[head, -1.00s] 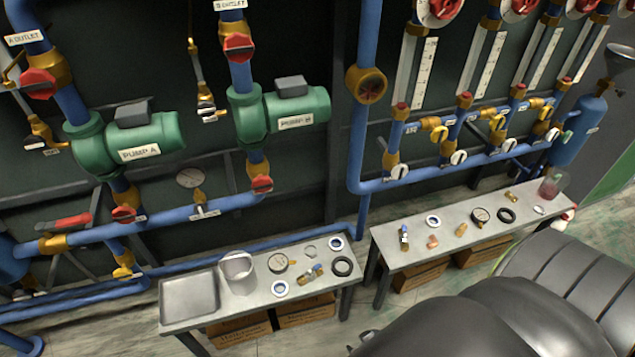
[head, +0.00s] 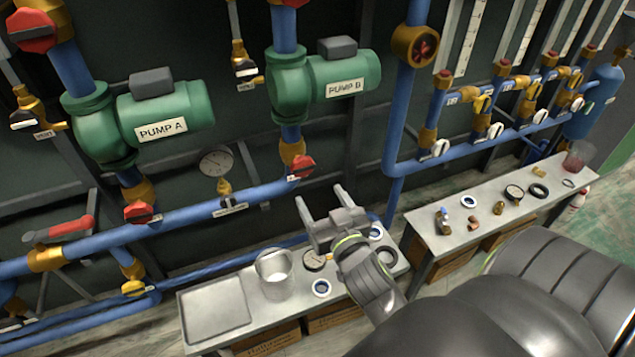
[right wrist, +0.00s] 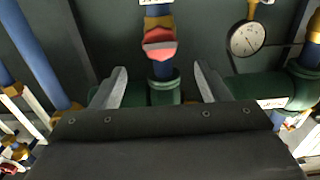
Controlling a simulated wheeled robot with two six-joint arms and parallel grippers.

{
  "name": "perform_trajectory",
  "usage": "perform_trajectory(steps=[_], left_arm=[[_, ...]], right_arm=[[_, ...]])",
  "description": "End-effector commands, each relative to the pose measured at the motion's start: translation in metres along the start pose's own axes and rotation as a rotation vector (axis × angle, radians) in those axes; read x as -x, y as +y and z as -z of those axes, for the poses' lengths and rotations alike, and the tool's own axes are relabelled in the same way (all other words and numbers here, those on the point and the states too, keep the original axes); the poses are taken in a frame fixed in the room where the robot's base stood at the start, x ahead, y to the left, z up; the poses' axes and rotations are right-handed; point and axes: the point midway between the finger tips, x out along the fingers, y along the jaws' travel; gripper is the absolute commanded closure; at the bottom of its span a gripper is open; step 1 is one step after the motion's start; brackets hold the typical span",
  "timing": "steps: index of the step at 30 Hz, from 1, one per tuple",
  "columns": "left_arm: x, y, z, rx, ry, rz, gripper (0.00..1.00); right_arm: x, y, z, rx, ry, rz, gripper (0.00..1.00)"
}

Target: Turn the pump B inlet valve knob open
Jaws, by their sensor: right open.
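The pump B inlet valve knob (head: 301,166) is red and sits on a brass valve body below the green pump B (head: 345,82). My right gripper (head: 321,193) is open and empty, below and slightly right of the knob in the head view. In the right wrist view the knob (right wrist: 160,42) appears beyond the gap between the two open fingers (right wrist: 161,78), apart from them. There the scene appears upside down, with the pump B flange below the knob. My left gripper is not in view.
A pressure gauge (head: 216,162) and a horizontal blue pipe (head: 190,216) lie left of the knob. Another red knob (head: 140,212) is below pump A (head: 160,118). A bench with a tray (head: 216,308) and loose parts stands below my gripper.

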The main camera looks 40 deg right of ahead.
Motion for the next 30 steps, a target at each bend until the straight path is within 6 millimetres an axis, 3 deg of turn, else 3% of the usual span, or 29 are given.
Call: perform_trajectory(steps=[24, 30], left_arm=[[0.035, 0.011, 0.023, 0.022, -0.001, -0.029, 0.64], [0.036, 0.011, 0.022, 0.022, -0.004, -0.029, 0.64]], right_arm=[[-0.092, 0.0, -0.001, 0.003, 0.001, 0.001, 0.31], [-0.091, 0.0, 0.0, 0.002, -0.001, 0.0, 0.55]])
